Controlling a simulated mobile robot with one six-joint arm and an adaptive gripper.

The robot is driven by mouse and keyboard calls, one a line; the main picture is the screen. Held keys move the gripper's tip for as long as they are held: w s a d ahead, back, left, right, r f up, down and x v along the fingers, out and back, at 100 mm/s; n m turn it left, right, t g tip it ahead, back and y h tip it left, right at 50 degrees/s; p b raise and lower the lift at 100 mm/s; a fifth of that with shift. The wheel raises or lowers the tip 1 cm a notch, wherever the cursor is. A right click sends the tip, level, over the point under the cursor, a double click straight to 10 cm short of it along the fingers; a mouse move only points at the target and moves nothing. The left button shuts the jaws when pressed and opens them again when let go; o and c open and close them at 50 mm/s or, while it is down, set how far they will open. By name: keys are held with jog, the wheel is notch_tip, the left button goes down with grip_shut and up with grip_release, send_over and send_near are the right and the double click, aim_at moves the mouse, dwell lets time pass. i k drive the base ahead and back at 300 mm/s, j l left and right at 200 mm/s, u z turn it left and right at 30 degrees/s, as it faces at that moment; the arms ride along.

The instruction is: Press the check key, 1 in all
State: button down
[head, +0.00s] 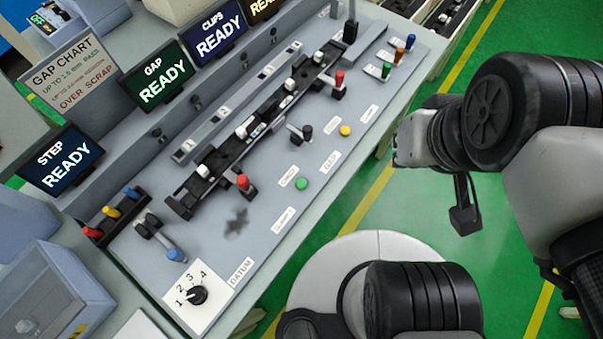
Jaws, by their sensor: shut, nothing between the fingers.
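Two round push keys sit on the sloping grey panel (213,262). A green key (302,184) is at the middle front with a small white label (288,177) beside it. A yellow key (345,131) is farther along to the upper right, also near labels. The lettering on these labels is too small to read surely, so I cannot tell for certain which one is the check key. My gripper (465,220) hangs over the green floor, right of the panel and clear of both keys. Its fingers are shut and empty.
Red-knobbed levers (243,182), a black clip rail (182,203) and a numbered dial (197,295) stand on the panel. Screens along the back read READY, including the STEP screen (62,160). Coloured pegs (386,70) stand at the far right. Open floor lies right of the panel.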

aim_at(302, 183)
jog(key=k+j+z, duration=0.2)
jog(key=z, duration=0.15)
jog(key=k+j+z, duration=0.15)
jog(key=k+z, duration=0.55)
jog(key=i+j, duration=0.05)
jog(key=i, duration=0.05)
